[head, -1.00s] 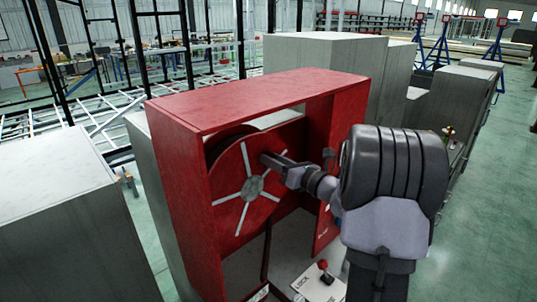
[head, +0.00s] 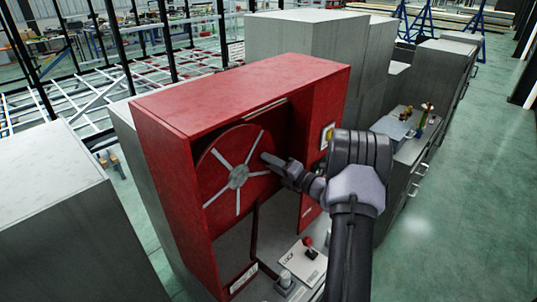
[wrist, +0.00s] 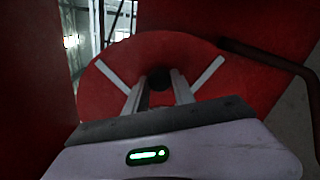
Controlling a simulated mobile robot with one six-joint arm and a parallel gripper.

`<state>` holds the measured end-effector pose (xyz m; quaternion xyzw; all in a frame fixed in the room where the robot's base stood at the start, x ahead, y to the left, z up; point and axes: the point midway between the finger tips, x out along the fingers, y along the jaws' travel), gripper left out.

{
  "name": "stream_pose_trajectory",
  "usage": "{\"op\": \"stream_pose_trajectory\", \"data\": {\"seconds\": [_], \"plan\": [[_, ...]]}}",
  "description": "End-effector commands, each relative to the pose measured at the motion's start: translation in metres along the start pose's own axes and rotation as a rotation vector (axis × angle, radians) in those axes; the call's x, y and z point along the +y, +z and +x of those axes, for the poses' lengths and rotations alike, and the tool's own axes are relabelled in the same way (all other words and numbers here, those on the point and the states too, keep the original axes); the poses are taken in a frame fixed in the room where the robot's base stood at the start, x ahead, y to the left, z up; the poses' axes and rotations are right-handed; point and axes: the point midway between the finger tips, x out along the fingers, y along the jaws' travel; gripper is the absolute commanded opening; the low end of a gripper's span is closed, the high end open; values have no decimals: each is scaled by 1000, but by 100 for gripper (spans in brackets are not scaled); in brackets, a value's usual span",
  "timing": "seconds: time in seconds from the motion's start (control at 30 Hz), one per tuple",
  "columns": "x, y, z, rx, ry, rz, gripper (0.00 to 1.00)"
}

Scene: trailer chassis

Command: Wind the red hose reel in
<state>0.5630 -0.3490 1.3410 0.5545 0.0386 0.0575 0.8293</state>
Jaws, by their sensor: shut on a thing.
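The red hose reel (head: 222,180) is a round red disc with pale spokes and a grey hub. It sits upright inside an open red cabinet (head: 165,140). In the wrist view the reel (wrist: 100,95) fills the middle. My gripper (head: 272,163) reaches into the cabinet from the right, at the reel's face, to the right of and slightly above the hub. In the wrist view my gripper (wrist: 155,88) is shut on a dark round handle (wrist: 158,70) on the reel's face. Its fingers partly hide the handle and cover the hub.
Below the reel are a dark pipe (head: 254,240) and a white plate with a red-knobbed lever (head: 308,244). Grey cabinets stand at the left (head: 55,220) and behind (head: 305,45). A counter at the right holds small items (head: 425,115). The floor at the right is clear.

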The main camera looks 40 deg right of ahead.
Motion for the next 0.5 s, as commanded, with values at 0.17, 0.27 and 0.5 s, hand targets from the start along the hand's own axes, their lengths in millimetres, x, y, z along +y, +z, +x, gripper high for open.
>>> {"op": "stream_pose_trajectory", "data": {"seconds": [0.17, 0.27, 0.5], "plan": [[-11, -3, 0, 1, -2, 100, 0], [-15, -4, 0, 0, -1, 142, 0], [-21, -7, 0, 0, -1, 198, 0]]}}
